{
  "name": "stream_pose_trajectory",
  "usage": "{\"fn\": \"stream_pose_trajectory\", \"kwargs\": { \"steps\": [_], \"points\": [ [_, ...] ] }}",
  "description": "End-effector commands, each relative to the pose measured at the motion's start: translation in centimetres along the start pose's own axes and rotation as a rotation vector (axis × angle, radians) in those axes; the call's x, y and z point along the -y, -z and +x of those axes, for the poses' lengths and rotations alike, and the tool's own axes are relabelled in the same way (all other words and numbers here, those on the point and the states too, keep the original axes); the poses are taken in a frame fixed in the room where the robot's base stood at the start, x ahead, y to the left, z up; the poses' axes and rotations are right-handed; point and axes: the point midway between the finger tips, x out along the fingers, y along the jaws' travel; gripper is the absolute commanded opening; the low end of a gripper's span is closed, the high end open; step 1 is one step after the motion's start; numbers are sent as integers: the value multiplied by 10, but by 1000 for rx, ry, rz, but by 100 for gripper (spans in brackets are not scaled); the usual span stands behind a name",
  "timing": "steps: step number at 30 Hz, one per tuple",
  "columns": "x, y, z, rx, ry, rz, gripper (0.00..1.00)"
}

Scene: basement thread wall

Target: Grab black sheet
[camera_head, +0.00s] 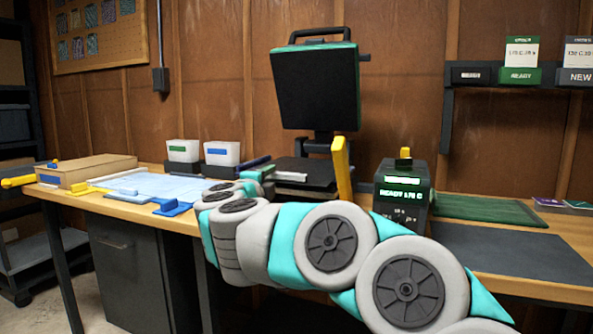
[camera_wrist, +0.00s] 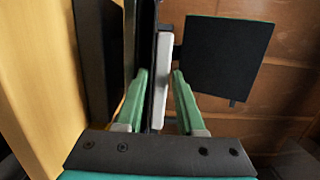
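My gripper (camera_head: 252,178) reaches toward the front left of the press's lower part (camera_head: 318,181). In the wrist view my gripper (camera_wrist: 160,73) is open, with its two green fingers apart. A thin dark edge (camera_wrist: 152,60) and a pale slab (camera_wrist: 164,60) run between the fingers, with a small gap at the right finger. The pale slab also shows in the head view (camera_head: 288,176), below a dark flat layer (camera_head: 302,166). I cannot tell whether this dark layer is the black sheet. The raised black platen (camera_head: 315,87) stands above, also in the wrist view (camera_wrist: 225,57).
A yellow upright piece (camera_head: 342,168) stands beside the press, and a dark box with a lit display (camera_head: 402,190) is to its right. A dark mat (camera_head: 505,252) lies at the right. White bins (camera_head: 222,152), pale blue sheets (camera_head: 165,186) and a cardboard box (camera_head: 87,170) are left.

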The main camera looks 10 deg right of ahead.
Motion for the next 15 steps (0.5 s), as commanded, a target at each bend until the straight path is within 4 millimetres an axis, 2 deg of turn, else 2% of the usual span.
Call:
{"fn": "stream_pose_trajectory", "kwargs": {
  "steps": [9,15],
  "points": [
    [1,2,41,-2,1,-1,38],
    [1,1,48,1,1,-2,38]
  ]
}}
